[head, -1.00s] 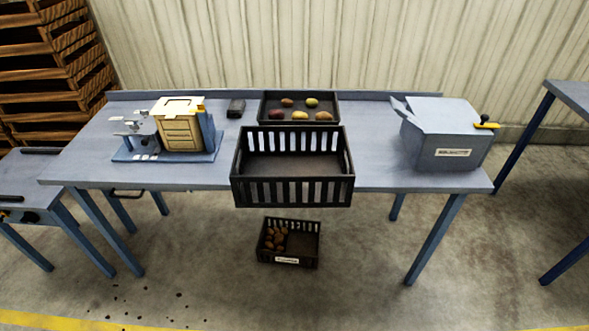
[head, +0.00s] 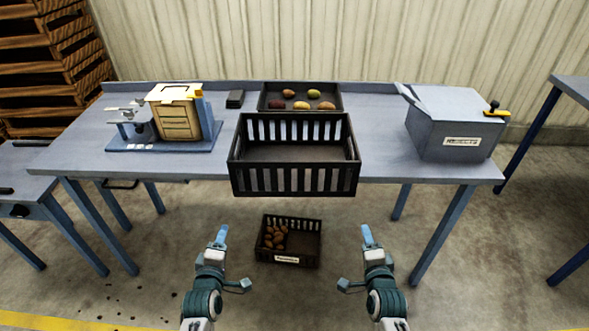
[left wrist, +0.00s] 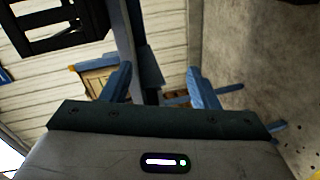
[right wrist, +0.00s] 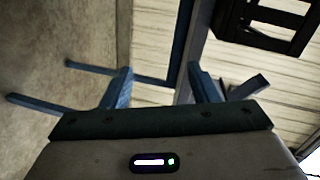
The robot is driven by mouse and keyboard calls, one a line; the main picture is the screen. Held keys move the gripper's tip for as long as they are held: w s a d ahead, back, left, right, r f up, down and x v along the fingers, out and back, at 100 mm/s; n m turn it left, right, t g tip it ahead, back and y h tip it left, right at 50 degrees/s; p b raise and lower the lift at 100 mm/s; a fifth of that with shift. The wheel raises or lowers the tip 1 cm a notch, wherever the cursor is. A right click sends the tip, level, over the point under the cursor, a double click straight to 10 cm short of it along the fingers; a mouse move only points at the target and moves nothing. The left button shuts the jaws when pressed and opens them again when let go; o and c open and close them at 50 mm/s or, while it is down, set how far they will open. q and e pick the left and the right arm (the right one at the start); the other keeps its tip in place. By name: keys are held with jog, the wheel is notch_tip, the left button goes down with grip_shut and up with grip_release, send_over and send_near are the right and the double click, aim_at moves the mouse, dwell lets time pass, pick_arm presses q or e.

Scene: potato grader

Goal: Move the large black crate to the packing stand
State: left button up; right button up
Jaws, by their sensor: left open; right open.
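The large black crate (head: 294,180) sits empty and upright at the front edge of the blue table, its slatted front jutting past the edge. It also shows in the left wrist view (left wrist: 62,42) at top left and in the right wrist view (right wrist: 262,40) at top right. My left gripper (head: 222,236) is open and empty, in front of the table and below the crate's left side. My right gripper (head: 367,236) is open and empty, below its right side. Neither touches the crate. I cannot tell which side table is the packing stand.
A smaller crate with potatoes (head: 290,260) stands on the floor under the table. A potato tray (head: 264,97) lies behind the large crate. A wooden box (head: 178,118) stands left, a grey box (head: 455,140) right. Other tables stand far left (head: 28,185) and far right (head: 575,93).

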aim_at(231, 180)
pick_arm(q)
notch_tip(231, 180, up, 9)
jog(key=n+t, duration=0.2)
jog(key=shift+w+a+r+n, duration=0.15)
jog(key=shift+w+r+n, duration=0.05)
jog(key=shift+n, duration=0.1)
pick_arm(e)
notch_tip(231, 180, up, 9)
jog(key=m+t, duration=0.2)
jog(key=shift+w+r+m, duration=0.2)
jog(key=shift+m, duration=0.1)
jog(key=shift+d, duration=0.1)
pick_arm(q)
jog(key=w+d, duration=0.1)
jog(key=w, duration=1.3)
jog(key=shift+d, duration=0.25)
pick_arm(e)
jog(key=w, duration=0.4)
jog(key=w+a, duration=0.1)
jog(key=w, duration=0.9)
jog(key=shift+a, duration=0.25)
jog(key=shift+f, duration=0.1)
pick_arm(q)
jog(key=shift+d, duration=0.25)
pick_arm(e)
jog(key=shift+a, duration=0.25)
pick_arm(q)
jog(key=shift+r, duration=0.1)
pick_arm(e)
jog(key=shift+r, duration=0.2)
